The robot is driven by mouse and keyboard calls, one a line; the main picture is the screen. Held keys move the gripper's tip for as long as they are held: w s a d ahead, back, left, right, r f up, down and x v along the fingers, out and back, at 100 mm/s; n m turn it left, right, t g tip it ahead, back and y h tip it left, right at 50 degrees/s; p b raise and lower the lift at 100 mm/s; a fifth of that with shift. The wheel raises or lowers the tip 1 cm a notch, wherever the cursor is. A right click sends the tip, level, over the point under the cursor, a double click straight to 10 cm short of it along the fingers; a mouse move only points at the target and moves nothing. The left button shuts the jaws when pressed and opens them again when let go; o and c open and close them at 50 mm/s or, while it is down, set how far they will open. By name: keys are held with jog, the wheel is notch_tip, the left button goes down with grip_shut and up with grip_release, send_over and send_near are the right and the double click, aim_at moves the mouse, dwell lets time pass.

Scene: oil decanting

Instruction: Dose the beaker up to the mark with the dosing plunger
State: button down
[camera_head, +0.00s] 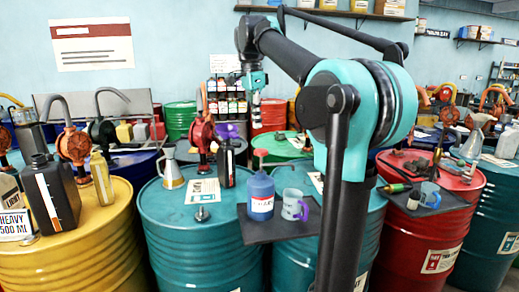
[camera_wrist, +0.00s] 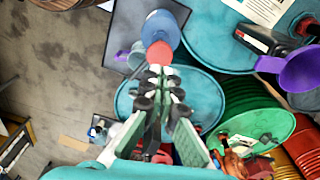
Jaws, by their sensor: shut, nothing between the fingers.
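The dosing bottle (camera_head: 261,196) is blue with a white label and stands upright on a dark tray (camera_head: 285,236). Its red plunger (camera_head: 260,153) sticks up from the top. The clear beaker (camera_head: 292,203), with a purple handle, stands just right of it. Its mark and fill level are too small to read. My gripper (camera_head: 256,98) is shut and empty, pointing down above the plunger with a visible gap. In the wrist view the red plunger knob (camera_wrist: 160,53) shows just beyond the fingertips (camera_wrist: 161,72), with the beaker (camera_wrist: 136,54) to its left.
The tray rests at a teal drum (camera_head: 200,236) holding a metal oil can (camera_head: 171,170), a dark bottle (camera_head: 227,165) and a paper sheet. A yellow drum (camera_head: 80,245) with a black canister stands left. A red drum (camera_head: 430,215) with a blue mug stands right.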

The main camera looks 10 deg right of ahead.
aim_at(259, 150)
dwell(0.4)
jog(key=shift+w+d+f, duration=0.1)
jog(key=shift+d+f, duration=0.05)
jog(key=shift+f, duration=1.55)
jog(key=shift+d+f, duration=0.15)
jog(key=shift+f, duration=1.55)
